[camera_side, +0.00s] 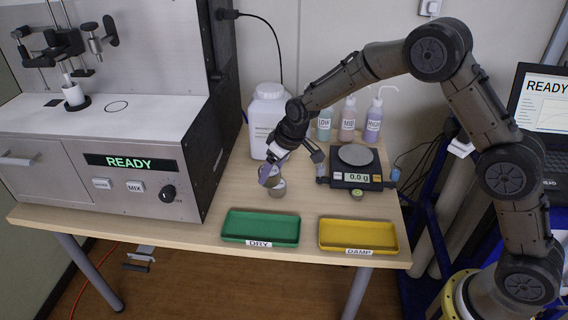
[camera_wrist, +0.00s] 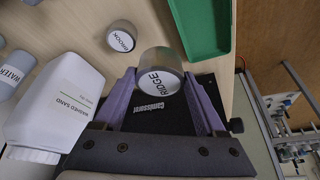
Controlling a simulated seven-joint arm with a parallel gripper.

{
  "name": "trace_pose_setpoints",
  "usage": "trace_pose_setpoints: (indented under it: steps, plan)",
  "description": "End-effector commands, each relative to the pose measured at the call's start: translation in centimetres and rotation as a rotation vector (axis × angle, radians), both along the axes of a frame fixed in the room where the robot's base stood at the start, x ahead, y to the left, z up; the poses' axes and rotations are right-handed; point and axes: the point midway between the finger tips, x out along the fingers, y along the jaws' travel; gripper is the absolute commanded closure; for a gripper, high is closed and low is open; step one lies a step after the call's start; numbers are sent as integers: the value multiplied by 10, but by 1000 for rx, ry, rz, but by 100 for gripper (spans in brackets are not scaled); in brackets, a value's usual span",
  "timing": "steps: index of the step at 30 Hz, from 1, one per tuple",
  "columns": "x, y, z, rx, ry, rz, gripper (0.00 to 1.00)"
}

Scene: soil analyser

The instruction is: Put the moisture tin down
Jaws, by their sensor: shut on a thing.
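My gripper (camera_wrist: 160,102) has purple fingers and is shut on a metal moisture tin labelled RIDGE (camera_wrist: 158,82), seen close in the wrist view. In the side view my gripper (camera_side: 270,174) points down over the table, behind the green tray. A second tin, labelled BROOK (camera_wrist: 121,36), stands near the held tin in the wrist view. In the side view a grey tin (camera_side: 278,190) shows just below the fingers. The tins overlap there, so I cannot tell whether the held tin touches the table.
The green DRY tray (camera_side: 261,228) and yellow DAMP tray (camera_side: 358,235) are empty at the table's front edge. A balance (camera_side: 356,168) reading 0.0 g stands right. A white washed sand jug (camera_side: 268,115) and several bottles stand behind. The analyser (camera_side: 128,162), reading READY, stands left.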

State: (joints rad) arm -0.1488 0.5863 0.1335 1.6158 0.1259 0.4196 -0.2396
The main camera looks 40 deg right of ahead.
Motion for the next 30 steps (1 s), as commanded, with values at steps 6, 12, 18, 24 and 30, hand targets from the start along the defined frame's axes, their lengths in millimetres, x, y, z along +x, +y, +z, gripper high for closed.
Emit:
trace_pose_setpoints:
  steps: [6, 12, 18, 24, 30]
  plan:
    - [-4, -1, 0, 0, 0, -24, 85]
    - [-25, -36, -1, 0, -2, -135, 85]
    - [-50, -108, 14, 1, -4, -308, 85]
    - [-90, -193, 34, 0, -4, -512, 85]
    - [-127, -254, 52, 1, -4, -658, 85]
